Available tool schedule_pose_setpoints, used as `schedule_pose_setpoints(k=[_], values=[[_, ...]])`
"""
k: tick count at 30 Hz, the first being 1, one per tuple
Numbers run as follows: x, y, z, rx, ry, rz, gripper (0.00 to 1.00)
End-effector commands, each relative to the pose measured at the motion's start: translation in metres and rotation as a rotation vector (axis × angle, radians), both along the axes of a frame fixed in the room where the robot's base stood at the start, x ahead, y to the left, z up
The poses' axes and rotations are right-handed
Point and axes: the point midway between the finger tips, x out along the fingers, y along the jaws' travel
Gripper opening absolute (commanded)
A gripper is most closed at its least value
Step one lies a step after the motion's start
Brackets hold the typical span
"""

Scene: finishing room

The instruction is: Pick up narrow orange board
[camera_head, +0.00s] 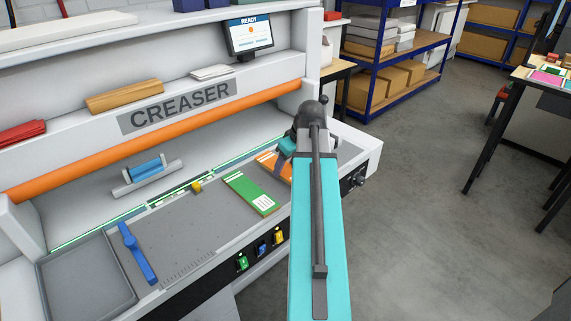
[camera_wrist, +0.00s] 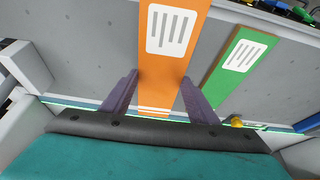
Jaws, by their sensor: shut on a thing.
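The narrow orange board (camera_wrist: 158,67) carries a white label with dark stripes. In the wrist view it runs from the top edge down between the two fingers of my gripper (camera_wrist: 158,92). The fingers are shut on its long sides. In the head view only a part of the orange board (camera_head: 266,160) shows, left of my gripper (camera_head: 285,150); my arm hides the rest. I cannot tell whether the board is touching the grey bed or lifted.
A green board (camera_head: 251,194) lies just left of the orange one and also shows in the wrist view (camera_wrist: 238,62). A blue tool (camera_head: 137,253) and grey tray (camera_head: 85,278) are at left. The creaser's orange bar (camera_head: 170,143) runs behind. A raised block stands at the wrist view's left (camera_wrist: 25,68).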

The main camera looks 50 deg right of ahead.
Motion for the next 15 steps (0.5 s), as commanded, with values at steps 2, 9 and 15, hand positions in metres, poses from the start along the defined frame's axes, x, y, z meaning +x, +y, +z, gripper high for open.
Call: schedule_pose_setpoints(k=[2, 9, 15], values=[[-0.01, 0.009, -0.001, -0.001, -0.001, 0.0, 0.31], [-0.035, 0.029, 0.002, -0.001, -0.001, 0.0, 0.31], [-0.052, 0.044, 0.003, -0.001, -0.002, 0.0, 0.31]])
